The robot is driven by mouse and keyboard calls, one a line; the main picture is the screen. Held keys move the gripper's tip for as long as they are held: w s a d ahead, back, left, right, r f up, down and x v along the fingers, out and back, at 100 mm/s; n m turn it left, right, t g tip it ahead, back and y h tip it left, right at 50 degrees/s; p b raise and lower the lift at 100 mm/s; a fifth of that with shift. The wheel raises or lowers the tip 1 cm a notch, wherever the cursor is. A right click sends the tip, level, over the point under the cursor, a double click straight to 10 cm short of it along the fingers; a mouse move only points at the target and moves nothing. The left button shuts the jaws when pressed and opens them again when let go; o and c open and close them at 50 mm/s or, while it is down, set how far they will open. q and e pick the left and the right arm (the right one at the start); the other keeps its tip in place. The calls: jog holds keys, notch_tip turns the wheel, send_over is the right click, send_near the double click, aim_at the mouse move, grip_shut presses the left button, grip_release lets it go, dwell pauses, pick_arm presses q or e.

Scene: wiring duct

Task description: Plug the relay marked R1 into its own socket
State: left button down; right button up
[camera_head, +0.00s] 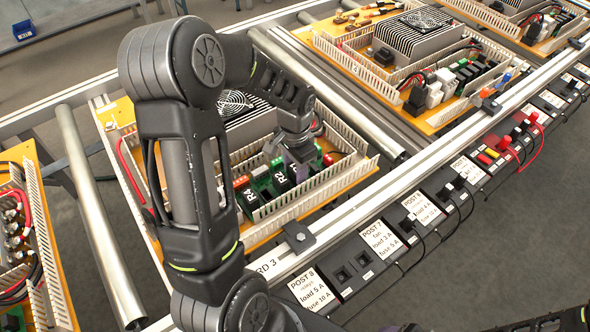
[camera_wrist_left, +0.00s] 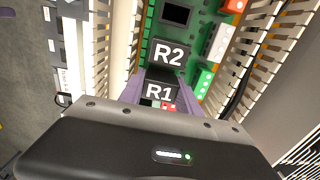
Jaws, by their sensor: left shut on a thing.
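My left gripper (camera_head: 299,167) reaches down over the green relay board (camera_head: 259,187) inside the middle panel. Its purple fingers (camera_wrist_left: 161,96) are shut on the relay marked R1 (camera_wrist_left: 158,92), whose dark top carries a white label. A dark block marked R2 (camera_wrist_left: 169,53) is just ahead of R1 in the wrist view, and it also shows in the head view (camera_head: 280,178). A block marked R4 (camera_head: 253,194) is farther left along the board. The underside of R1 and its socket are hidden, so I cannot tell whether R1 is seated.
Slotted duct walls (camera_head: 310,193) stand close around the board. A finned fan unit (camera_head: 238,107) is behind it. The rail and labelled posts (camera_head: 379,238) run along the front. Another wired panel (camera_head: 22,235) is at left. Red wires (camera_head: 130,165) run by the left duct.

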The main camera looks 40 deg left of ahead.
pick_arm(q)
jog(key=shift+f, duration=0.35)
dwell(0.3)
jog(key=c, duration=1.1)
grip_release()
jog(key=shift+o, duration=0.2)
jog(key=shift+r, duration=0.2)
jog(key=shift+r+p, duration=1.65)
jog(key=shift+r, duration=0.7)
jog(key=shift+o, duration=0.2)
jog(key=o, duration=0.5)
jog(key=shift+o, duration=0.2)
